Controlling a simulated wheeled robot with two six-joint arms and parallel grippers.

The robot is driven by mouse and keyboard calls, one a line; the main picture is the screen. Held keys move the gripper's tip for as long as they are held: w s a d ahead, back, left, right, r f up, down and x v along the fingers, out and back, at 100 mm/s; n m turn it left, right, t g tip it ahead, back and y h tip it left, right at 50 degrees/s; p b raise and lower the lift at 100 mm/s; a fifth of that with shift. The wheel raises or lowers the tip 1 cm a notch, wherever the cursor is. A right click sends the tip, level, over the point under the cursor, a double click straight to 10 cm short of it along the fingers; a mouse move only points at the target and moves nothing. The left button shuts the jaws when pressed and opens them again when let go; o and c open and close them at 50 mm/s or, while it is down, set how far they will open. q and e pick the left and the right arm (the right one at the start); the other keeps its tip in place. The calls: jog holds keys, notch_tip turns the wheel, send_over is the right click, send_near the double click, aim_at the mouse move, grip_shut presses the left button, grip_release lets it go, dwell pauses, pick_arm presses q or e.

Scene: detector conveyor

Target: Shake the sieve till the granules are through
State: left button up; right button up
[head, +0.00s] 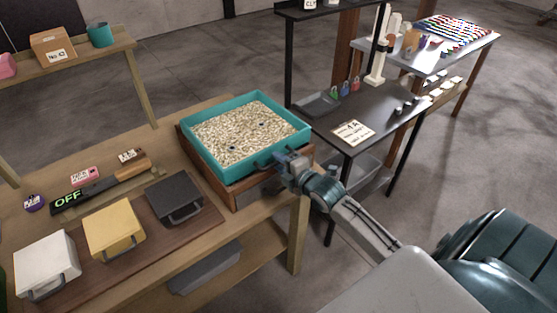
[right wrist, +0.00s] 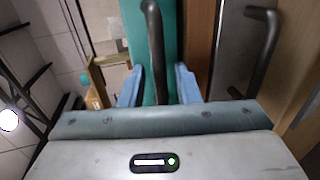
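The sieve (head: 290,139) is a teal square tray on a wooden box (head: 236,193) at the right end of the workbench. Pale granules (head: 238,128) cover its floor, with a few small dark spots among them. Its dark handle (right wrist: 154,45) is on the front wall. My right gripper (head: 292,166) is at this handle; in the right wrist view its two blue fingers (right wrist: 160,86) stand apart on either side of the handle, with teal wall showing between them. Any finger contact is unclear. What lies under the sieve is mostly hidden. My left gripper is not in view.
A grey drawer front with a handle (right wrist: 262,50) is below the sieve. A dark shelf table (head: 375,121) stands close on the right.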

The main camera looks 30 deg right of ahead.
aim_at(271, 153)
jog(key=shift+w+f, duration=0.1)
jog(key=shift+w, duration=0.5)
grip_shut()
jog(key=shift+w+a+f+b, duration=0.15)
jog(key=shift+w+b, duration=0.1)
jog(key=shift+b, duration=0.2)
jog(key=b+x, duration=0.2)
jog(key=r+b+x, duration=0.1)
jog(key=b+x, duration=0.1)
jog(key=shift+w+f, duration=0.15)
jog(key=shift+w, duration=0.25)
jog(key=shift+r, duration=0.35)
